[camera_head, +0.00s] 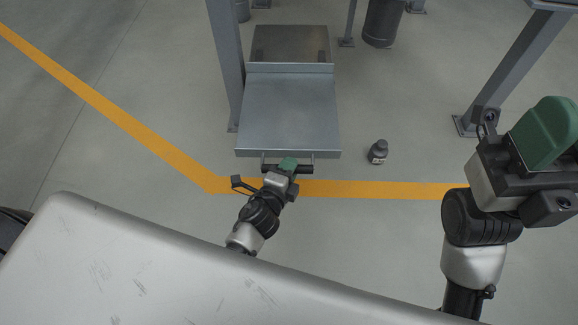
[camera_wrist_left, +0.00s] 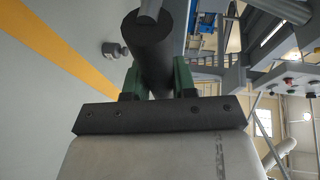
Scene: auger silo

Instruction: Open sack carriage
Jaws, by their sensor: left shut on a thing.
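The sack carriage (camera_head: 288,112) is a grey metal platform low on the floor between the frame's legs. A dark bar handle (camera_head: 302,169) runs along its near edge. My left gripper (camera_head: 288,166) is at this handle, and in the left wrist view its green fingers (camera_wrist_left: 158,80) are shut around the black bar (camera_wrist_left: 152,45). My right gripper (camera_head: 545,135) is raised at the right of the head view, away from the carriage. Its finger gap is not clearly visible.
Grey steel legs (camera_head: 226,60) stand beside the carriage, with another leg (camera_head: 508,65) at the right. A yellow floor line (camera_head: 385,190) crosses in front. The floor on the left is clear.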

